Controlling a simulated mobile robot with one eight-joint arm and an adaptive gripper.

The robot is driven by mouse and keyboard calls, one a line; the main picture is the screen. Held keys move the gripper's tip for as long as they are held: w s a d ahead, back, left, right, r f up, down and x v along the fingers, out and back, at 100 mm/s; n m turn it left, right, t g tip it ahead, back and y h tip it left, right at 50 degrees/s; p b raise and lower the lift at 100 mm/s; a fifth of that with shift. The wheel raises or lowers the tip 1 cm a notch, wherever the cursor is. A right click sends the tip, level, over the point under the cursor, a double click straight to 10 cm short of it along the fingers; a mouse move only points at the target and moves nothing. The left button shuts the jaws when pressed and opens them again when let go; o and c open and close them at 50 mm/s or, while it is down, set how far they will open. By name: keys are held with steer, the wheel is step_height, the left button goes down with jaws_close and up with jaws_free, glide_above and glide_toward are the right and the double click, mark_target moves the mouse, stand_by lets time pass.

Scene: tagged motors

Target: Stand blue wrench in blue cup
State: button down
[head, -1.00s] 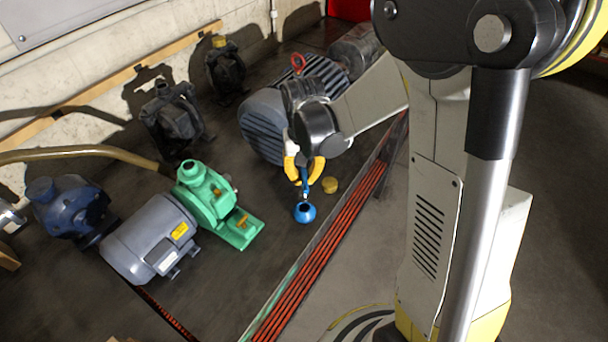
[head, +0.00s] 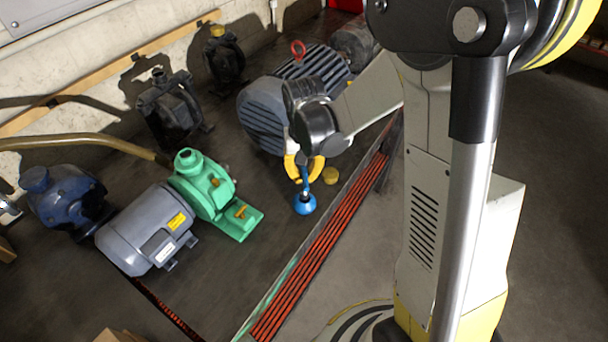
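The blue cup (head: 305,205) stands on the dark floor near the middle of the head view. The blue wrench (head: 305,180) is upright above it, and its lower end is at the cup's mouth. I cannot tell how far inside the cup it reaches. My gripper (head: 304,178), with yellow fingers, points down right over the cup. Its fingers are on either side of the wrench's upper part and appear shut on it. The wrench's top is hidden by the fingers.
A large grey motor (head: 262,120) stands just behind my gripper. A small yellow round object (head: 331,175) lies right of the cup. A green pump (head: 205,188) and grey motor (head: 148,228) are at left. Red-orange bars (head: 325,250) run along the right.

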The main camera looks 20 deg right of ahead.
steer(key=shift+f+b, duration=1.65)
steer(key=shift+f, duration=0.15)
steer(key=c, duration=1.5)
jaws_free()
steer(key=shift+r, duration=0.1)
steer(key=shift+r+p, duration=2.1)
steer(key=shift+r, duration=0.9)
step_height(320, 180, up, 12)
